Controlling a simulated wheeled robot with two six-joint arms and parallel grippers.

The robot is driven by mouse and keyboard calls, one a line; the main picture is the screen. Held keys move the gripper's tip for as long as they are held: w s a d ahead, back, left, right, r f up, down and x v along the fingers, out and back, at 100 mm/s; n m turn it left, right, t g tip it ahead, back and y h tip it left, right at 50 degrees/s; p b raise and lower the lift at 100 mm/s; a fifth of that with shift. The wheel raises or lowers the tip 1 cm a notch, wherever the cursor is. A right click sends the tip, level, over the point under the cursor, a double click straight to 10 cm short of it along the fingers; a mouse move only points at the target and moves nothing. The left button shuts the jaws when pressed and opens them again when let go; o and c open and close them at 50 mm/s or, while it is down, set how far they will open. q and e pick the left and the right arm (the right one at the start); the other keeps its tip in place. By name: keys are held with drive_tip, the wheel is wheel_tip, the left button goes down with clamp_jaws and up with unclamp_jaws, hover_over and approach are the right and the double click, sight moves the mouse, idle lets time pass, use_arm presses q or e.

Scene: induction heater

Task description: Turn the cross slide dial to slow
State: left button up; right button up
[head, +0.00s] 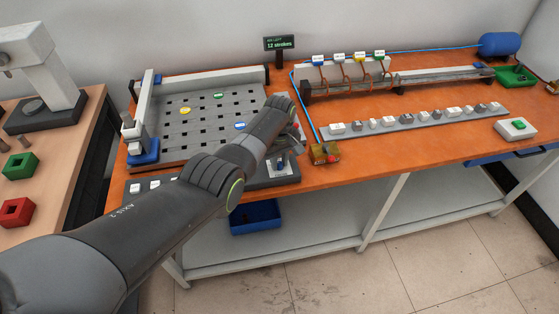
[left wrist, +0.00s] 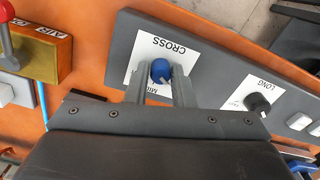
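The cross slide dial (left wrist: 160,70) is a blue round knob on a white plate marked CROSS, on a dark grey panel (left wrist: 205,62). It shows in the left wrist view with a small white mark on its lower side. My left gripper (left wrist: 161,74) has one finger on each side of the knob, close against it. Part of the word MID shows between the fingers; the rest of the scale is mostly hidden, so I cannot read the setting. In the head view my left arm (head: 215,178) reaches over the panel and largely hides the gripper. My right gripper is not in view.
A black dial (left wrist: 257,103) marked LONG sits on the same panel. A brass block (left wrist: 42,60) marked AIR, with a red lever, is beside the panel. A perforated plate (head: 205,92) lies behind my arm. A blue bin (head: 255,217) is below the orange table.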

sight(280, 163)
use_arm(q)
drive_tip(key=o, duration=0.4)
drive_tip(key=shift+c, duration=0.2)
drive_tip(key=shift+r, duration=0.6)
wheel_tip(280, 163, up, 6)
drive_tip(key=shift+f+p, duration=0.2)
drive_tip(key=shift+p, duration=0.4)
wheel_tip(280, 163, up, 11)
drive_tip(key=b, duration=0.1)
drive_tip(key=shift+f, duration=0.15)
